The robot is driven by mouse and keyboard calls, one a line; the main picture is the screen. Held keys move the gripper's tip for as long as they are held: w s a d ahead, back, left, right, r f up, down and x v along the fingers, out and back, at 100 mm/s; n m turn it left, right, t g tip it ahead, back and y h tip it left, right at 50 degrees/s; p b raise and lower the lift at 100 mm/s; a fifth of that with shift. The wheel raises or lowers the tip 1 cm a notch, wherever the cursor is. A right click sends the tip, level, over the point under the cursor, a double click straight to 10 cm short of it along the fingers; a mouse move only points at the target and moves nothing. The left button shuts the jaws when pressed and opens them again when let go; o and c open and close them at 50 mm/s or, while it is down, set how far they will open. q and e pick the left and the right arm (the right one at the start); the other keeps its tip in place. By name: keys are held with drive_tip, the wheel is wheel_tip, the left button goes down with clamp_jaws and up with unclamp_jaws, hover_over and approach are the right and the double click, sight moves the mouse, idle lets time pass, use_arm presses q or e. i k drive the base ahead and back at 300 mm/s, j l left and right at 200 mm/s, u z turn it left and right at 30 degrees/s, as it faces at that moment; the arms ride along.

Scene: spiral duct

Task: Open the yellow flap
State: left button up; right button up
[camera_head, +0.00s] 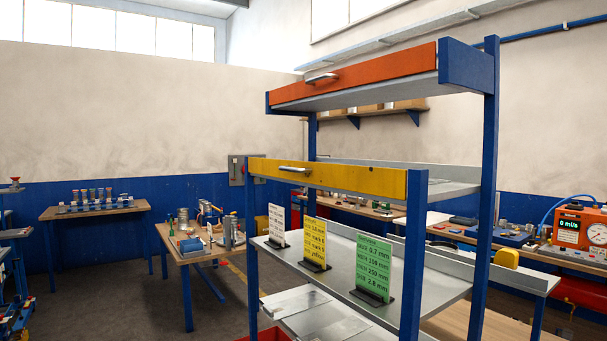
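The yellow flap (345,178) is a long panel across the front of the blue-framed rack, at the middle level of the picture. It stands upright and looks closed, with a metal handle (294,170) near its left end. An orange flap (370,74) with its own handle (322,78) sits above it, also looking closed. Neither of my grippers shows in the head view.
Below the yellow flap, a grey shelf (335,252) holds white, yellow and green (373,262) sign cards. Blue posts (415,265) frame the rack. A wooden workbench (195,245) stands to the left behind it; floor (120,310) shows clear at left.

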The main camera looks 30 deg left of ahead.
sight(384, 182)
drive_tip(key=i+j, duration=0.2)
drive_tip(key=j, duration=0.15)
drive_tip(key=i+j, duration=0.15)
drive_tip(key=j, duration=0.2)
drive_tip(key=i+j, duration=0.2)
drive_tip(key=j, duration=0.15)
drive_tip(key=i+j, duration=0.2)
drive_tip(key=j, duration=0.15)
drive_tip(key=i+j, duration=0.1)
drive_tip(key=j, duration=0.25)
drive_tip(key=i+j, duration=0.15)
drive_tip(key=j, duration=0.2)
drive_tip(key=i+j, duration=0.1)
drive_tip(key=j, duration=0.3)
